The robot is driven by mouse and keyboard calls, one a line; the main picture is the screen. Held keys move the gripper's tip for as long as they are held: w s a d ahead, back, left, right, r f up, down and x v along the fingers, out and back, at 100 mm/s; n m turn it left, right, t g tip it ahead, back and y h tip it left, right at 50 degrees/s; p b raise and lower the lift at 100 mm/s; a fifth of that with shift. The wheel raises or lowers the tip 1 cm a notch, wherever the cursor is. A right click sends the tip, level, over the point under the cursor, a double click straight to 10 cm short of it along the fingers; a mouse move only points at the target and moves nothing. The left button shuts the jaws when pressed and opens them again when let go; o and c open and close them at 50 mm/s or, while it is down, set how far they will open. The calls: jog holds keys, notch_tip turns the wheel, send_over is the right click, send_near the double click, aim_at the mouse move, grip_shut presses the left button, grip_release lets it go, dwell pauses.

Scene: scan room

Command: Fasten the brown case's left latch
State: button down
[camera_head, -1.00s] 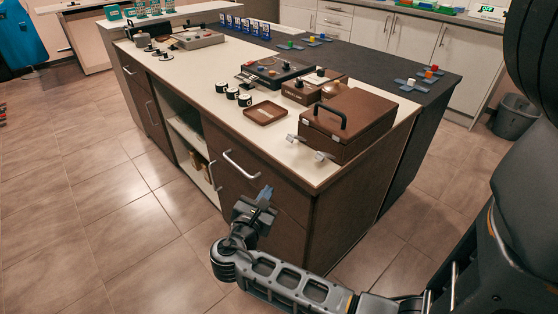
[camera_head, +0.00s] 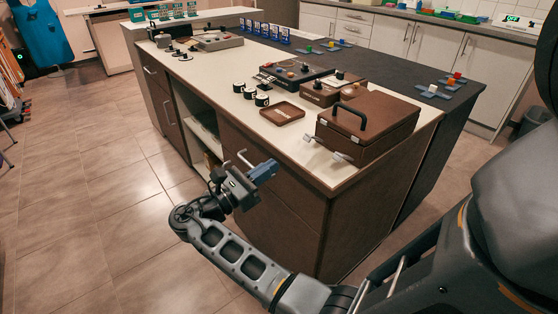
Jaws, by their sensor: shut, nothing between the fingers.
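The brown case (camera_head: 372,127) stands with its lid down near the right front corner of the island's pale top. A black handle (camera_head: 350,117) stands up from its lid. Two pale latches show on its front side, the left latch (camera_head: 311,139) and the right latch (camera_head: 341,157). Both seem to stick outward from the case, but they are too small to tell their exact state. My gripper (camera_head: 268,170) is shut and empty. It is in front of the island's drawer side, to the left of the case and lower in the picture, apart from the latches.
A brown tray (camera_head: 282,113) lies left of the case. Several black-and-white round items (camera_head: 250,93) stand farther left. A smaller brown box (camera_head: 322,92) and a dark panel (camera_head: 294,74) are behind. The counter's front edge (camera_head: 270,148) lies between my gripper and the case.

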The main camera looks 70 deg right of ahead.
aim_at(295, 159)
jog(key=x, duration=0.9)
jog(key=shift+d+r+p, duration=0.1)
jog(key=shift+p, duration=0.4)
